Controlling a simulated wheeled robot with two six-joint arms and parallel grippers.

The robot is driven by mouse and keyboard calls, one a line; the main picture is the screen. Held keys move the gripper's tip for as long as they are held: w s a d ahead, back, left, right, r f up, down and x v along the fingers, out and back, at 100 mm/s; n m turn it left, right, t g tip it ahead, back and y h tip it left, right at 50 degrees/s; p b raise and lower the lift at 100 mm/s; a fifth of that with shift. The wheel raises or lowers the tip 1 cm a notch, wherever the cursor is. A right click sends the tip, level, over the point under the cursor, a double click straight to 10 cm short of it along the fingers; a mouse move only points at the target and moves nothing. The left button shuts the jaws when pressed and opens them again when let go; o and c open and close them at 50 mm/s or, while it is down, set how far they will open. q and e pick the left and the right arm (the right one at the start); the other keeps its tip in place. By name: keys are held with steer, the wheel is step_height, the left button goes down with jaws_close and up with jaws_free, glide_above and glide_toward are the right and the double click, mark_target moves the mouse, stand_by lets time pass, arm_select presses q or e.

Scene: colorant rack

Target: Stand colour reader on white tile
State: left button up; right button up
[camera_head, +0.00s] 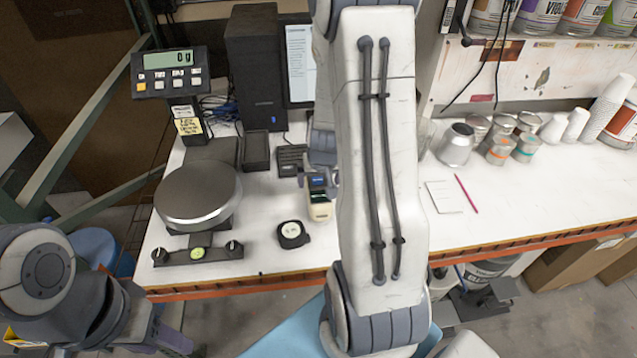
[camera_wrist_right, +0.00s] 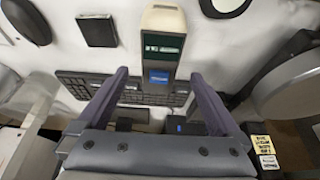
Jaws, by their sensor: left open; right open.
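The colour reader (camera_head: 320,206), a slim pale device with a dark green screen and a blue label, is on the white bench. It also shows in the right wrist view (camera_wrist_right: 164,45). My right gripper (camera_head: 319,181) is open. In the right wrist view its fingertips (camera_wrist_right: 160,76) appear on either side of the reader's labelled end, with gaps. My left gripper (camera_head: 167,341) is open and empty, low at the left.
A balance with a round pan (camera_head: 197,196) stands left of the disc. A keyboard (camera_head: 291,158) lies behind the reader. A black square object (camera_wrist_right: 97,30) lies beside the reader. Metal cans (camera_head: 456,146) stand at right. My right arm hides the bench middle.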

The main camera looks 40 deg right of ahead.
steer(key=shift+p+v, duration=0.35)
steer(key=shift+v, duration=0.8)
steer(key=s+a+r+n+g+y, duration=0.1)
steer(key=a+r+n+y, duration=0.15)
steer(key=a, duration=0.75)
steer(key=a+r+n+y, duration=0.1)
steer(key=a+r+n, duration=0.3)
steer(key=a, duration=0.6)
arm_select(q)
steer(key=shift+r, duration=0.7)
arm_select(e)
steer(key=s+a+r+n+g, duration=0.1)
steer(key=s+a+r+n, duration=0.1)
steer(key=s+a, duration=0.4)
steer(key=s+a+r+n+g, duration=0.2)
steer(key=s+a+n, duration=0.3)
steer(key=s, duration=0.6)
steer(key=shift+a+r, duration=0.55)
steer(key=shift+r, duration=0.25)
steer(key=shift+s, duration=0.1)
